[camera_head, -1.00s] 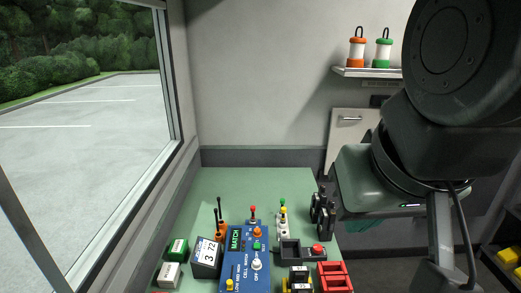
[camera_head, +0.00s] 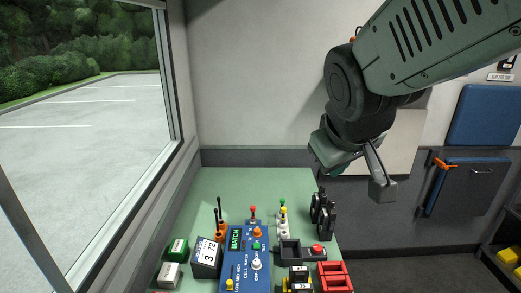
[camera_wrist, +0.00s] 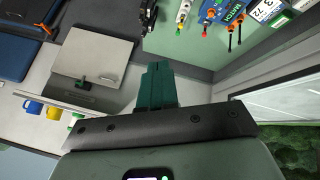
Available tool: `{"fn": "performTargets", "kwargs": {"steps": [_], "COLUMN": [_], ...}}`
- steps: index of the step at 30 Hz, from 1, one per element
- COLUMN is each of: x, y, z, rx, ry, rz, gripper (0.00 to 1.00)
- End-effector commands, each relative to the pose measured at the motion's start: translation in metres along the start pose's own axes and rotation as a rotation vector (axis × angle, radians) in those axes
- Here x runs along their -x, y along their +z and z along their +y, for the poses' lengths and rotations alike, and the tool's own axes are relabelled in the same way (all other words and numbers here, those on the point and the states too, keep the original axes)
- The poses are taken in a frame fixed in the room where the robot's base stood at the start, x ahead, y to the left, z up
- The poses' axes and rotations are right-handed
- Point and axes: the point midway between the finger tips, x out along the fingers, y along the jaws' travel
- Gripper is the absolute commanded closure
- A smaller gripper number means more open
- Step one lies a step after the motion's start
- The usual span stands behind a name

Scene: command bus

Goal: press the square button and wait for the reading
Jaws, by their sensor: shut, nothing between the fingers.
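The blue panel (camera_head: 239,282) marked CELL MATCH lies on the green bench, with a lit green MATCH display (camera_head: 235,240) and several coloured knobs and buttons. I cannot tell for certain which of them is the square button. A meter (camera_head: 206,257) left of the panel reads 3 72. The panel (camera_wrist: 229,14) also shows at the top of the wrist view, upside down. My gripper (camera_wrist: 157,68) is shut and empty, its dark green fingers together. In the head view it hangs in the air behind and right of the bench, clear of the panel.
A grey tray (camera_head: 290,252) with a red button (camera_head: 317,248) sits right of the panel, near a red rack (camera_head: 334,276). Upright black items (camera_head: 322,214) stand at the bench's right edge. A window is on the left. The bench's back left is clear.

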Motion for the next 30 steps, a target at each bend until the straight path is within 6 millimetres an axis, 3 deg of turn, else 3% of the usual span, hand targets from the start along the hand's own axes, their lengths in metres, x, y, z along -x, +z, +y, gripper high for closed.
{"fn": "performTargets", "kwargs": {"steps": [1,7,13,21,25,30], "x": [-0.020,-0.090,-0.163,-0.252,-0.278,-0.294], "y": [-0.011,-0.049,-0.072,-0.071,-0.062,-0.054], "z": [0.001,-0.007,-0.037,-0.104,-0.133,-0.155], "rx": [0.058,0.290,0.513,0.763,0.834,0.879], "ry": [0.001,-0.012,-0.077,-0.236,-0.308,-0.365], "rz": [0.008,0.088,0.190,0.354,0.426,0.483], "gripper": [1.00,1.00,1.00,1.00,1.00,1.00]}}
